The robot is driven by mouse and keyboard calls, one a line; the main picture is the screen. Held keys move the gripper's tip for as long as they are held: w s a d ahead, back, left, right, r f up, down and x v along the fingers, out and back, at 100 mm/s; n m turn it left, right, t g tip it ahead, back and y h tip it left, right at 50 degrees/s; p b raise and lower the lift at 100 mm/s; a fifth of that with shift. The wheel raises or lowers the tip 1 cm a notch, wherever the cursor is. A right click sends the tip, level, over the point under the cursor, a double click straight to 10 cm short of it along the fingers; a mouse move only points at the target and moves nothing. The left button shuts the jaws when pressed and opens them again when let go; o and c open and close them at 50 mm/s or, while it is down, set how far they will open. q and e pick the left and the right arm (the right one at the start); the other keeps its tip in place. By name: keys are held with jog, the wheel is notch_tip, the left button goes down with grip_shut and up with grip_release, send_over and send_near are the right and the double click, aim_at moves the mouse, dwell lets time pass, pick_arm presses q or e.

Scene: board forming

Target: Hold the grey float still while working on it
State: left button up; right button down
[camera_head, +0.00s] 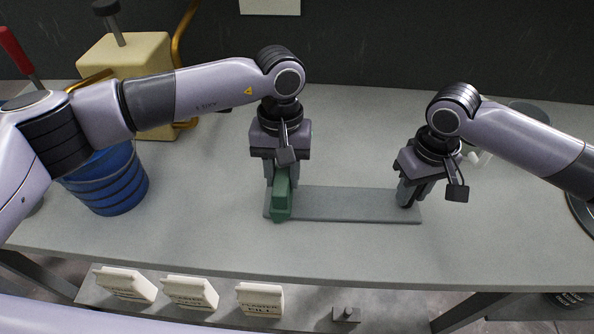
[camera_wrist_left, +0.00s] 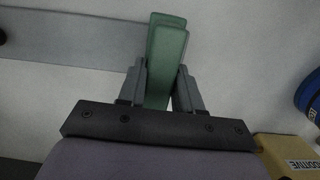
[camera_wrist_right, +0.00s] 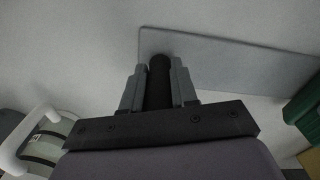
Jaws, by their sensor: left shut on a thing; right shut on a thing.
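The grey float (camera_head: 345,204) is a long flat plate lying on the grey table. A dark upright knob (camera_wrist_right: 160,82) stands at its right end. My right gripper (camera_head: 407,198) is shut on this knob, with a finger on each side in the right wrist view. A green block (camera_head: 282,196) sits across the float's left end. My left gripper (camera_head: 282,172) is shut on the green block from above; the left wrist view shows the block (camera_wrist_left: 166,50) between its fingers. The float also shows in the left wrist view (camera_wrist_left: 75,36). The fingers partly hide the knob and block.
A blue bucket (camera_head: 112,185) and a tan container (camera_head: 130,55) stand at the table's left. Several labelled white packs (camera_head: 190,292) sit on a lower shelf in front. A white-handled item (camera_wrist_right: 35,140) lies near my right gripper.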

pick_arm(q)
jog(key=shift+a, duration=0.9)
pick_arm(e)
jog(key=shift+s+f, duration=0.1)
jog(key=shift+f, duration=0.15)
pick_arm(q)
jog(key=shift+a+r, duration=0.1)
jog(key=shift+a, duration=0.1)
pick_arm(e)
jog(key=shift+d, duration=0.1)
pick_arm(q)
notch_tip(320, 180, up, 8)
jog(key=shift+d, duration=0.1)
pick_arm(e)
jog(key=c, duration=0.8)
grip_release()
jog(key=shift+r, duration=0.1)
